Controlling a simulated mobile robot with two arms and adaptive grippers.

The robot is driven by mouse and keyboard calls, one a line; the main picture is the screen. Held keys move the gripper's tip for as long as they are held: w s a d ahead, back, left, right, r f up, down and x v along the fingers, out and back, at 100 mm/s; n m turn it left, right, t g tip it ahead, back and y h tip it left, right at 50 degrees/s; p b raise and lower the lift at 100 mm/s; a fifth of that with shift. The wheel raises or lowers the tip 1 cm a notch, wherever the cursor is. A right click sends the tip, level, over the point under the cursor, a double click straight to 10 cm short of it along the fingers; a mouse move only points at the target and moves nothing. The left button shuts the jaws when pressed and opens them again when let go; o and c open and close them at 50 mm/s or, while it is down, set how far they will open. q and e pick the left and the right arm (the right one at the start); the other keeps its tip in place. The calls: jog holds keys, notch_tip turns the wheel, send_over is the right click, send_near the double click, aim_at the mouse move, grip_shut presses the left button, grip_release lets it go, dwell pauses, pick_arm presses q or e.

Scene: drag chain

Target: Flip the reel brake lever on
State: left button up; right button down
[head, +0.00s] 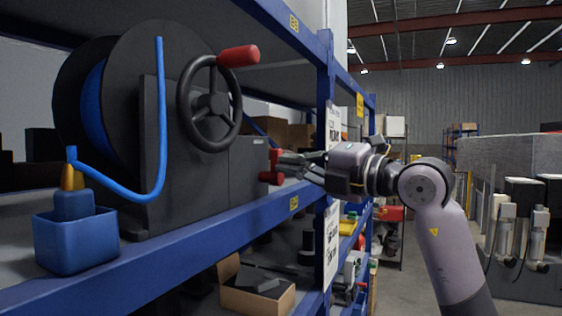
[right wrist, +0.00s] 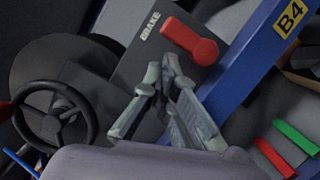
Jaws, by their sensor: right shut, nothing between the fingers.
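The red brake lever (right wrist: 190,42) is on the dark box beside the reel, next to a white "BRAKE" label (right wrist: 150,25) in the right wrist view. In the head view the lever (head: 270,178) shows at the box's right side, partly behind my gripper. My right gripper (head: 287,164) is shut and empty, its fingertips close to the lever. In the right wrist view its fingertips (right wrist: 162,72) are just below and left of the lever; I cannot tell whether they touch it. My left gripper is not in view.
The black reel (head: 125,95) with blue hose and a handwheel (head: 209,103) with red handle (head: 238,56) stands on the blue-edged shelf (head: 200,238). A blue box (head: 75,244) sits at the left. A blue upright (head: 325,120) stands near my right gripper. A carton (head: 255,297) is below.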

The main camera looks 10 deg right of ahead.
jog(key=v, duration=0.9)
jog(key=shift+d, duration=0.1)
